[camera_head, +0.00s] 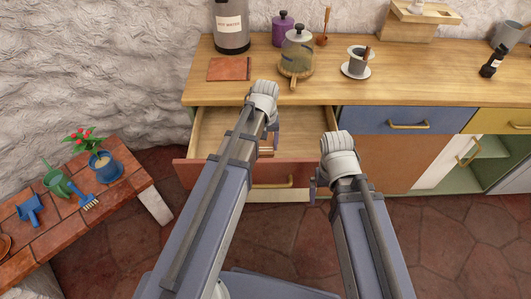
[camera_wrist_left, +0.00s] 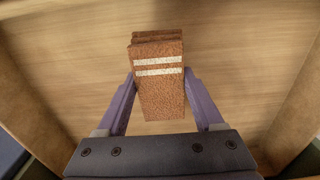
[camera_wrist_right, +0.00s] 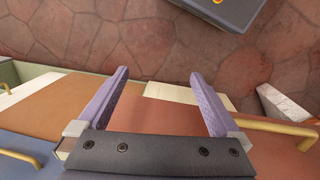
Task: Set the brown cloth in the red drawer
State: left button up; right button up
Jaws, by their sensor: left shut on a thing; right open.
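The brown cloth (camera_wrist_left: 160,85), folded with two white stripes, is between the fingers of my left gripper (camera_wrist_left: 160,88), which is shut on it. The cloth is inside the open red drawer, over its wooden floor (camera_wrist_left: 70,45); I cannot tell whether it touches the floor. In the head view, the red drawer (camera_head: 215,174) is pulled out below the counter, and a bit of the cloth (camera_head: 267,147) shows beside my left arm.
The wooden counter (camera_head: 400,88) holds a brown square mat (camera_head: 229,68), a glass jar (camera_head: 298,50), a cup on a saucer (camera_head: 357,68) and other items. A blue drawer (camera_head: 375,120) is shut. A low brick bench (camera_head: 110,205) with garden things stands at left.

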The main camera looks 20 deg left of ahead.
aim_at(266, 150)
pick_arm(q)
jog(key=shift+f+b, duration=1.65)
jog(key=shift+f, duration=0.15)
jog(key=shift+f, duration=0.1)
jog(key=shift+f, duration=0.15)
jog(key=o, duration=1.2)
notch_tip(266, 150, up, 13)
jog(key=p, duration=1.2)
jog(key=shift+f, duration=0.2)
